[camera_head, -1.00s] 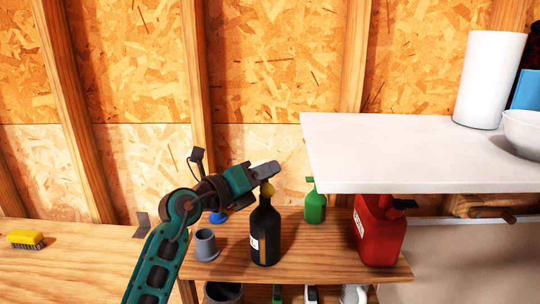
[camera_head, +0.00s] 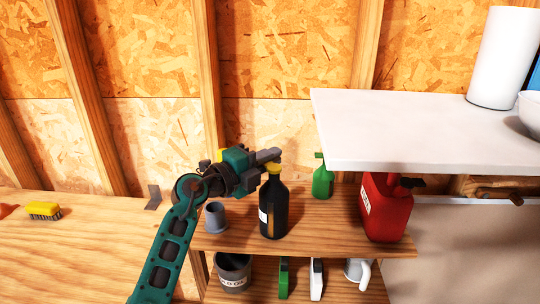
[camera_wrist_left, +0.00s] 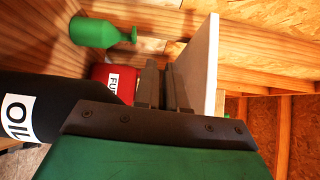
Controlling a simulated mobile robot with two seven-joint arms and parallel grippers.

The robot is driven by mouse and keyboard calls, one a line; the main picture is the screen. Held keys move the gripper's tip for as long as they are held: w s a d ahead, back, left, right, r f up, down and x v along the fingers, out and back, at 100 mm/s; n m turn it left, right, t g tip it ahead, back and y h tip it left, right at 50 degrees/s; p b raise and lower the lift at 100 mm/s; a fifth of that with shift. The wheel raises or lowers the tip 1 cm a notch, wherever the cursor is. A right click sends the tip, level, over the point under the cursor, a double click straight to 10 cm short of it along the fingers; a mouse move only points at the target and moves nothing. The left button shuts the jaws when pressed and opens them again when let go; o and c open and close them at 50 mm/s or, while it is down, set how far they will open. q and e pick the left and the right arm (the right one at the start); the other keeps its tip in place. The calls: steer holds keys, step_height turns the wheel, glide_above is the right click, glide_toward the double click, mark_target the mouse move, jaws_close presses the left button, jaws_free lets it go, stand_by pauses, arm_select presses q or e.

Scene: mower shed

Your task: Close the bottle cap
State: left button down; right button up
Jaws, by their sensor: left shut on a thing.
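The dark bottle (camera_head: 272,212) with a white label stands upright on the wooden shelf, and its yellow cap (camera_head: 275,169) sits at the top of its neck. In the left wrist view the bottle (camera_wrist_left: 35,112) lies sideways at the left, its label reading OIL. My left gripper (camera_head: 268,156) reaches in from the left at the bottle's top, its fingers shut on the cap. In the left wrist view the fingers (camera_wrist_left: 163,85) are close together and the cap is hidden. Whether the cap is fully seated cannot be told. My right gripper is not in view.
A green bottle (camera_head: 322,181) and a red fuel can (camera_head: 385,208) stand right of the bottle. A grey cup (camera_head: 215,217) stands at its left. The white tabletop (camera_head: 420,135) overhangs the shelf's right side. A yellow brush (camera_head: 43,210) lies on the left bench.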

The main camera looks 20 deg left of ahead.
arm_select(q)
steer(key=c, duration=1.3)
jaws_free()
steer(key=shift+o, duration=0.2)
steer(key=v, duration=1.3)
